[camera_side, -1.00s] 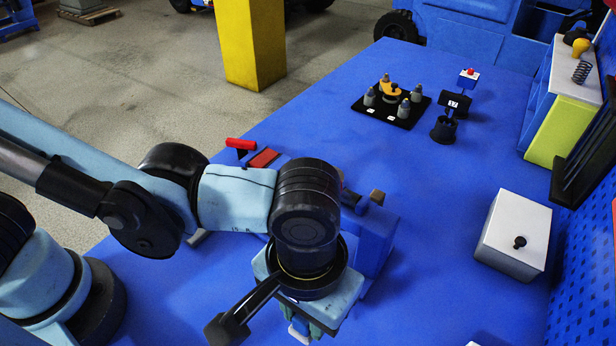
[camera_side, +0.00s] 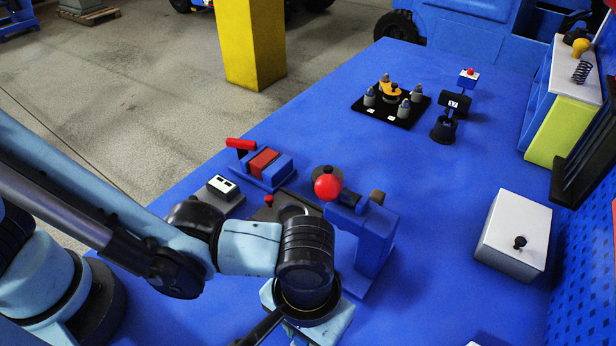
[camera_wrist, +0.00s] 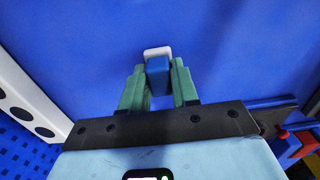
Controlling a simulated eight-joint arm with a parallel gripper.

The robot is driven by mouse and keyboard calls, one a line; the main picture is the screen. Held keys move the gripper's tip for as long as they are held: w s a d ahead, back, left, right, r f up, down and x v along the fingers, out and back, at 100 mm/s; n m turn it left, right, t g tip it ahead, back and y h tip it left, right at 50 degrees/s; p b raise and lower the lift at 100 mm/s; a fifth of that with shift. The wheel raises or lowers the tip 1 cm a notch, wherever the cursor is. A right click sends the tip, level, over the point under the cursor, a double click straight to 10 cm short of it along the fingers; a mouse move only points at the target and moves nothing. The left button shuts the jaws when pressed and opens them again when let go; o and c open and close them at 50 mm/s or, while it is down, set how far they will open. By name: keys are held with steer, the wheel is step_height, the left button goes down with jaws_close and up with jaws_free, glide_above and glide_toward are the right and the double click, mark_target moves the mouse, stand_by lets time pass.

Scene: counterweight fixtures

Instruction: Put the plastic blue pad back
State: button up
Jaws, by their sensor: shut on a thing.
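In the wrist view, my gripper (camera_wrist: 158,82) has two green fingers, shut on a small blue pad (camera_wrist: 158,68) with a white part (camera_wrist: 157,51) at its far end. The pad sits between the fingertips, with blue surface behind it. I cannot tell from this view how high it is above that surface. In the side view, my wrist hides the fingers and the pad, near the bottom middle of the picture.
Beside my wrist stand a blue fixture (camera_side: 372,245) with a red ball (camera_side: 327,187), a red-and-blue block (camera_side: 264,167) and a grey two-button box (camera_side: 222,187). A white box (camera_side: 513,235) is at right. A black tray (camera_side: 391,107) lies farther back. The middle right of the table (camera_side: 430,200) is clear.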

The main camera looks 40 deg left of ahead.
steer(key=o, duration=1)
step_height(320, 180, up, 12)
steer(key=shift+r, duration=0.1)
